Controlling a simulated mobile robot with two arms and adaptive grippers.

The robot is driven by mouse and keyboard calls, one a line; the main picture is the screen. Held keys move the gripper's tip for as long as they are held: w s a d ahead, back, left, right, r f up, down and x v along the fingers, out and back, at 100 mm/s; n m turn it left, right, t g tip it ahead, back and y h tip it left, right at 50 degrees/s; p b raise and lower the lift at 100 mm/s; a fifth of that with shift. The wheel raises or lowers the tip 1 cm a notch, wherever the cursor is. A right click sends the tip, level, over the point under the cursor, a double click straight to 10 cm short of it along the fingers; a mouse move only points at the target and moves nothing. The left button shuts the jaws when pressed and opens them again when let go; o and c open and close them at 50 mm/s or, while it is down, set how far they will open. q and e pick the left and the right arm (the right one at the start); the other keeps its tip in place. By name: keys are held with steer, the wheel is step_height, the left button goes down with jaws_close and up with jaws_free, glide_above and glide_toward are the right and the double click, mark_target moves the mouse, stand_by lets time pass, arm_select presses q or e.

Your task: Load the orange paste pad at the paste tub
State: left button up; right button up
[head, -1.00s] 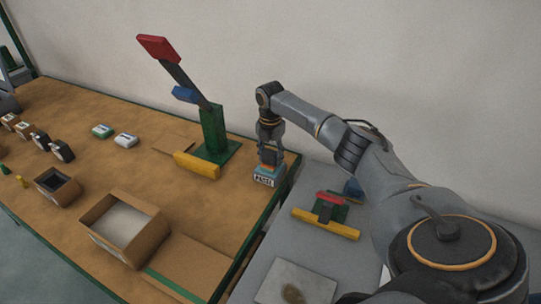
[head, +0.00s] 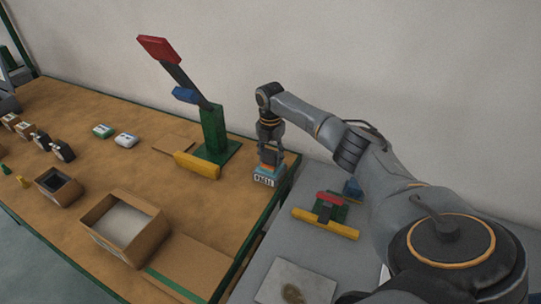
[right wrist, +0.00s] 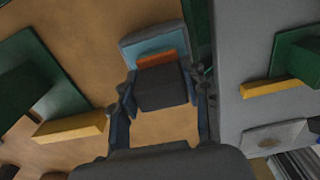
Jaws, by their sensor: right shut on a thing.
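The paste tub (head: 265,180) is a small light-blue box with a lettered white label, standing near the right end of the brown table. The tub also shows in the right wrist view (right wrist: 143,48). My right gripper (head: 269,152) points down at the tub and is shut on a dark block with an orange pad (head: 268,164) at its lower end. In the right wrist view the orange pad (right wrist: 162,59) overlaps the tub's blue top. I cannot tell whether it touches the paste. My left gripper is out of view.
A green stand (head: 214,130) with a red-tipped arm and a yellow bar (head: 197,165) is left of the tub. Open cartons (head: 122,228) and small boxes lie further left. A grey table (head: 267,255) on the right carries a smaller red, green and yellow assembly (head: 327,215).

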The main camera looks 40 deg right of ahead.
mark_target(270, 151)
steer(key=shift+r+p, duration=3.15)
steer(key=shift+r, duration=0.35)
steer(key=shift+f, duration=0.1)
